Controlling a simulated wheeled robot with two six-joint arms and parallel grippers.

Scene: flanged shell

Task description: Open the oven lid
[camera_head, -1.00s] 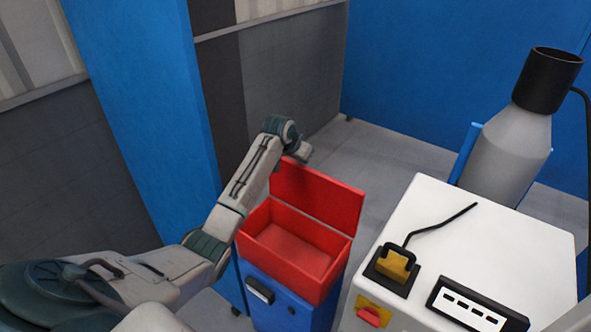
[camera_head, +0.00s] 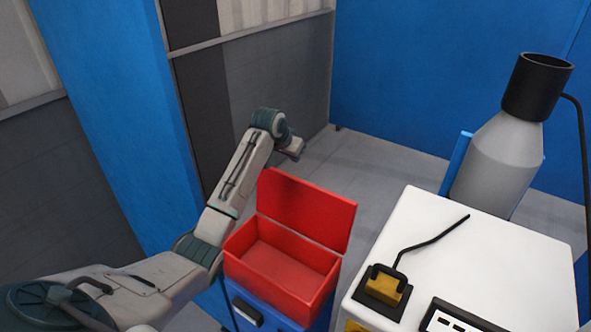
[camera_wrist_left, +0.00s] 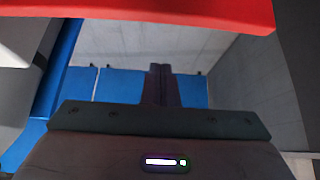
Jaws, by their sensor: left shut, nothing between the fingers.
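The red oven box (camera_head: 283,270) sits on a blue base (camera_head: 262,314), and its empty inside shows. Its red lid (camera_head: 308,212) stands raised at the back, close to upright. My left gripper's wrist end (camera_head: 291,150) is beyond and above the lid's top edge, with a small gap in the head view. The fingertips are not clear there. In the left wrist view, the gripper fingers (camera_wrist_left: 162,85) are shut and empty. A red edge (camera_wrist_left: 180,10), probably the lid's, crosses the top of that view, apart from the fingers. My right gripper is not in view.
A white cabinet (camera_head: 465,255) stands to the right, with a black-and-yellow fitting (camera_head: 384,287) and a dark rod on top. A grey bottle-shaped vessel (camera_head: 497,168) with a black top is behind it. A blue panel (camera_head: 125,120) rises at the left. Grey floor lies behind the lid.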

